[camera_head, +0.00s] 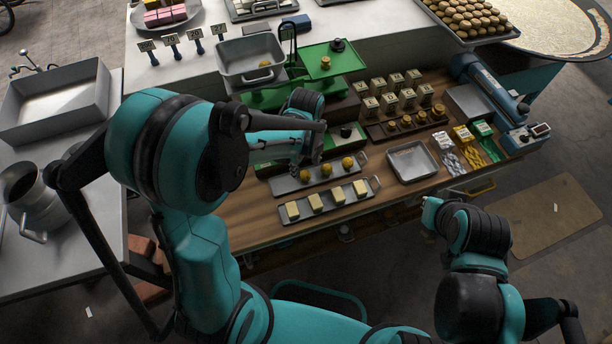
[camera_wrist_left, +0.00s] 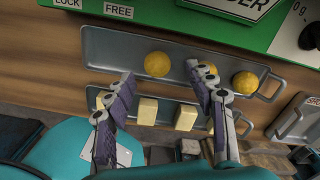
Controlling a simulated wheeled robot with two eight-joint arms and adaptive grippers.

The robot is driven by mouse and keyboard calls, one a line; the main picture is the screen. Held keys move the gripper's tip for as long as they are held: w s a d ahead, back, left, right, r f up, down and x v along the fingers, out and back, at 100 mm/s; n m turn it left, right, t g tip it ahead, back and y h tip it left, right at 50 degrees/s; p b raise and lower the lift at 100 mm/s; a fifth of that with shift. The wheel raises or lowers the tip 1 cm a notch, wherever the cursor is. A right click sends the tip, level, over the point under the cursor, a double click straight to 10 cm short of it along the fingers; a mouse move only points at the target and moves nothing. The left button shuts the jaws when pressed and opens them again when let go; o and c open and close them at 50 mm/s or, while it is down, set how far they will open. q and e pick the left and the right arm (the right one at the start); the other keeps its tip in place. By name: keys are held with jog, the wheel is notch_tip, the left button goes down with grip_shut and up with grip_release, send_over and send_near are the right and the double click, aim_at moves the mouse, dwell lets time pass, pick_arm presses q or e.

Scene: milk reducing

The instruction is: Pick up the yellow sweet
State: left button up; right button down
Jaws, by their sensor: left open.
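Several round yellow sweets lie in a row on a grey metal tray (camera_head: 282,185). In the head view they are a left one (camera_head: 304,176), a middle one (camera_head: 326,169) and a right one (camera_head: 347,163). My left gripper (camera_head: 308,160) is open just above the tray, near the left sweet. In the left wrist view, the gripper (camera_wrist_left: 160,70) has its fingers spread, with one sweet (camera_wrist_left: 157,64) showing in the gap between them. Its right finger partly covers another sweet (camera_wrist_left: 209,69). A third sweet (camera_wrist_left: 245,82) is clear to the right.
A second tray (camera_head: 344,206) with pale yellow blocks (camera_head: 315,202) lies in front. A green scale (camera_head: 330,62) stands behind. An empty metal tray (camera_head: 412,161) is to the right, with small packets (camera_head: 462,136) beyond it. Wooden counter is bare at the front left.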

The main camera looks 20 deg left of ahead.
aim_at(305, 173)
pick_arm(q)
notch_tip(305, 173, down, 4)
jog(key=shift+a+b, duration=0.15)
jog(key=shift+b, duration=0.3)
jog(key=shift+s+r, duration=0.1)
jog(key=c, duration=1.1)
